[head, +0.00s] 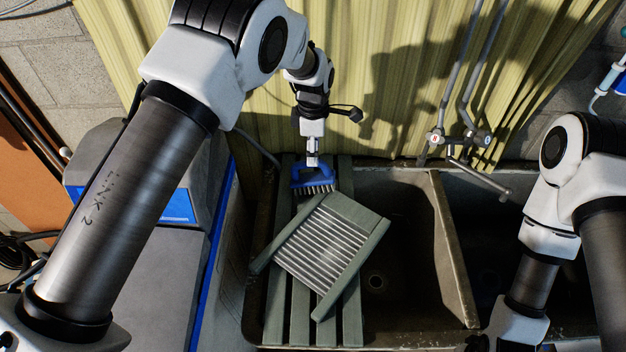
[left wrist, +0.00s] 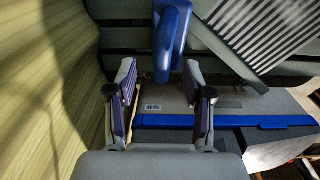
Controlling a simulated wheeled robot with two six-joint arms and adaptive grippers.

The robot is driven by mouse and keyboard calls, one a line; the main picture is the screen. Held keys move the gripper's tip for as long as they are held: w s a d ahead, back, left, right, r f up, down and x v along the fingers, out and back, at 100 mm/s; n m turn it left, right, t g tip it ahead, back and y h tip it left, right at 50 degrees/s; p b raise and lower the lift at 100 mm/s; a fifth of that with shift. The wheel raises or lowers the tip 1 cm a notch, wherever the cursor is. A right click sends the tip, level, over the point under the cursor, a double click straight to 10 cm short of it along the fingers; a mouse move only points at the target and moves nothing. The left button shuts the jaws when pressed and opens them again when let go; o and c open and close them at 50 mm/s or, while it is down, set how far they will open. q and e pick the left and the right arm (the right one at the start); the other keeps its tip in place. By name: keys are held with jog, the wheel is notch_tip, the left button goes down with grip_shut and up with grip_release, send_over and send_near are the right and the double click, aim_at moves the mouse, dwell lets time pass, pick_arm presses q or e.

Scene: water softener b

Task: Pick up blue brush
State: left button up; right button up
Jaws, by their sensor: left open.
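The blue brush (head: 314,178) lies on the slatted wooden rack (head: 298,330) over the left sink basin, near the back curtain, with its bristles toward the front. My left gripper (head: 312,160) is at the back end of the brush, above or at its handle. In the left wrist view the blue brush (left wrist: 172,40) is just ahead of the fingertips. My left gripper (left wrist: 160,75) is open there, its two fingers apart with nothing clearly between them. My right arm shows at the right of the head view, but its gripper fingers are not visible.
A washboard (head: 324,248) lies tilted on the rack just in front of the brush. The right basin has a divider (head: 455,255), and a tap (head: 470,170) stands behind it. A yellow-green curtain (head: 390,80) hangs close behind. A grey and blue unit (head: 165,200) stands left.

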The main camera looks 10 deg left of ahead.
aim_at(311, 175)
pick_arm(q)
jog(key=shift+s+d+f+p, duration=0.1)
jog(key=shift+s+f+p, duration=0.05)
jog(key=shift+f+p, duration=0.45)
jog(key=shift+s+f+p, duration=0.15)
jog(key=shift+f+p, duration=0.35)
jog(key=shift+p, duration=0.05)
jog(key=f, duration=0.2)
jog(key=shift+w+f, duration=0.25)
jog(key=shift+f, duration=0.1)
jog(key=shift+w+f, duration=0.1)
jog(key=shift+f, duration=0.05)
grip_shut()
jog(key=shift+r, duration=0.2)
